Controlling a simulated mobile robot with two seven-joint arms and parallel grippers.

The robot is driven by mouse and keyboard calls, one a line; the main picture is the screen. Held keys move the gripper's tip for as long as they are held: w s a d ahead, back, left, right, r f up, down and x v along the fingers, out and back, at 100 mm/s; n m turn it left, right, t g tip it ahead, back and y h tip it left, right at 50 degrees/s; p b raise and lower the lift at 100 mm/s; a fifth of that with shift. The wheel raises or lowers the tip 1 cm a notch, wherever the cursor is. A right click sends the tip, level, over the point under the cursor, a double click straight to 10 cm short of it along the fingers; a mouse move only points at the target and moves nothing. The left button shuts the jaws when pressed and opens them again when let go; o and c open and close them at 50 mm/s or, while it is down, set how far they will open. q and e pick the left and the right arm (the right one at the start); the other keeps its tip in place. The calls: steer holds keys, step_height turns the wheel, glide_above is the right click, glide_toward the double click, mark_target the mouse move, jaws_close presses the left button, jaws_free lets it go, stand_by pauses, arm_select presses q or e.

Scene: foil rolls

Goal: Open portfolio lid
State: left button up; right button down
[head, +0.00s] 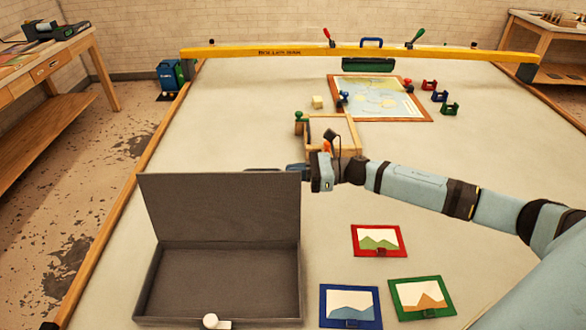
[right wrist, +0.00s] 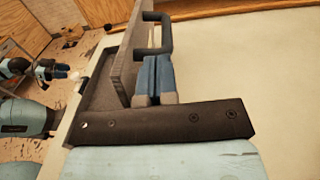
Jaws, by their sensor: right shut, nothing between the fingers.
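The grey portfolio is a flat box (head: 228,283) at the front left of the table in the head view. Its lid (head: 220,207) stands up, tilted back, along the far edge, so the empty inside shows. A pale round knob (head: 210,321) sits at the box's front edge. My right gripper (head: 283,170) is at the lid's upper right corner, its fingers partly hidden behind the lid. In the right wrist view my right gripper's fingers (right wrist: 155,80) are shut with nothing between them, just beside the lid (right wrist: 126,65). My left gripper is not seen in the head view.
Red (head: 379,241), blue (head: 350,306) and green (head: 421,298) framed pictures lie right of the box. A wooden tray (head: 352,135) stands behind my right wrist. A framed map (head: 380,99) and a yellow beam (head: 300,51) are farther back. Bare table lies left of the tray.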

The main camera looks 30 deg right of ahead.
steer(key=shift+w+a, duration=0.1)
steer(key=shift+a, duration=0.05)
steer(key=shift+w+a+f+b, duration=0.2)
steer(key=shift+w+a+b, duration=0.15)
steer(key=shift+a+b, duration=0.35)
steer(key=shift+w+a, duration=0.2)
steer(key=shift+a, duration=0.05)
steer(key=shift+r, duration=0.15)
